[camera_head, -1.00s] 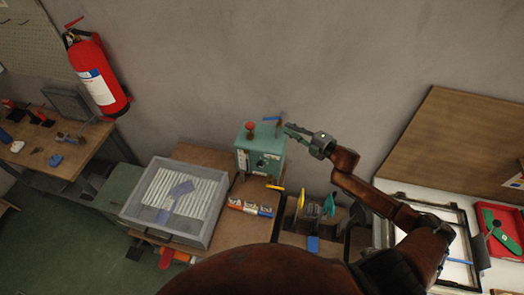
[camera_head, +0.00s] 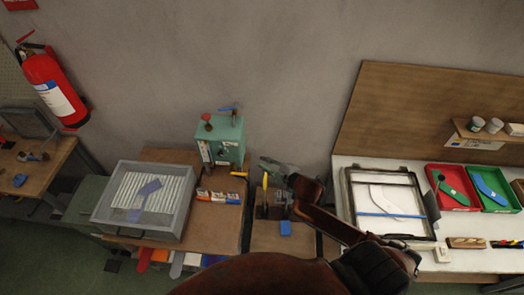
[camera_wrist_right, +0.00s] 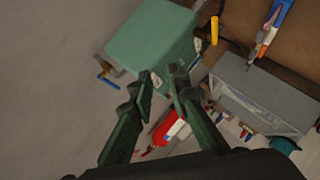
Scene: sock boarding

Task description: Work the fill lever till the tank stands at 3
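The green tank box (camera_head: 228,133) stands at the back of the wooden bench, against the wall. A red knob (camera_head: 208,122) and a blue-handled lever (camera_head: 228,109) show on its top. A yellow handle (camera_head: 240,174) sticks out low at its front right. Its level marking is too small to read. In the right wrist view the green box (camera_wrist_right: 150,38) lies just beyond the fingers, with the yellow handle (camera_wrist_right: 214,30) beside it. My right gripper (camera_head: 266,162) is right of the box, apart from it; its fingers (camera_wrist_right: 162,77) are spread and empty. My left gripper is not in view.
A grey bin (camera_head: 112,215) with ribbed white contents stands left of the box. Small coloured packets (camera_head: 218,197) lie in front of it. A dark rack (camera_head: 262,212) stands below my right gripper. A framed panel (camera_head: 432,212) and red tray (camera_head: 462,205) are at right.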

